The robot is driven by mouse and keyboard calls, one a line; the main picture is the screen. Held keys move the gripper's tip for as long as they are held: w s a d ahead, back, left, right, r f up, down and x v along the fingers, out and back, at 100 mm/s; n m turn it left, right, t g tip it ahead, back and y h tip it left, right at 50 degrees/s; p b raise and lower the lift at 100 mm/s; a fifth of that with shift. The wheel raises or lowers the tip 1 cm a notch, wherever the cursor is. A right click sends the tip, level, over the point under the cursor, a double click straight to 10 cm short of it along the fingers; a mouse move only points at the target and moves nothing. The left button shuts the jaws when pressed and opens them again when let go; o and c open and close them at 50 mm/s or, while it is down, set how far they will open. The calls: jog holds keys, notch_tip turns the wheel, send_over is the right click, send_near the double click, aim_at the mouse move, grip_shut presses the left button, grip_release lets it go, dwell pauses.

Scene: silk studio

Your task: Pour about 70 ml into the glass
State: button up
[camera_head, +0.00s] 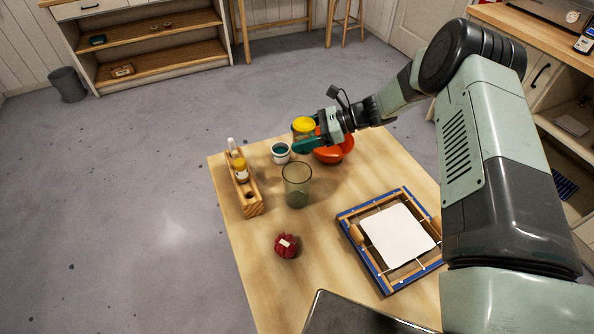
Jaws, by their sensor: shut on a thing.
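The glass (296,188) is a clear, greenish tumbler standing upright near the middle of the wooden table (262,290). It looks empty, though its lower part is hard to read. My gripper (303,145) is beyond the glass and slightly to its right, coming in from the right. It is shut on a small clear jar with a yellow top (303,125). The jar looks about upright and apart from the glass. I cannot tell whether the yellow is a lid or the contents. The gripper hides the jar's lower part, so its height above the table is unclear.
A white cup with teal contents (281,159) stands behind the glass. An orange bowl (343,153) sits behind my gripper. A wooden rack (251,207) with small bottles is left. A dark red object (287,247) lies in front. A blue-edged frame with white cloth (397,236) lies right.

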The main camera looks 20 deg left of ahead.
aim_at(300, 133)
dwell(0.3)
jog(key=shift+s+d+f+n+t, duration=0.15)
jog(key=shift+s+f+n+t, duration=0.2)
jog(key=shift+s+n+t, duration=0.3)
jog(key=r, duration=0.1)
jog(key=s+r+n+t, duration=0.1)
jog(key=r+n, duration=0.1)
jog(key=shift+s+d+r+y, duration=0.2)
jog(key=shift+s+r+y, duration=0.1)
jog(key=shift+r, duration=0.1)
jog(key=shift+s+r+n+t, duration=0.15)
jog(key=shift+r+n+t, duration=0.1)
jog(key=shift+t, duration=0.2)
jog(key=shift+s+d+r+n+t, duration=0.15)
jog(key=shift+s+r+n+t, duration=0.25)
jog(key=shift+s+n, duration=0.2)
jog(key=shift+r+n+t+y, duration=0.2)
jog(key=shift+n+t+y, duration=0.1)
jog(key=shift+n, duration=0.1)
jog(key=shift+f+n+t, duration=0.35)
jog(key=shift+n+t, duration=0.05)
jog(key=shift+n, duration=0.1)
jog(key=shift+w+r+n+t+y, duration=0.1)
jog(key=shift+r+n+t+y, duration=0.35)
jog(key=shift+n, duration=0.25)
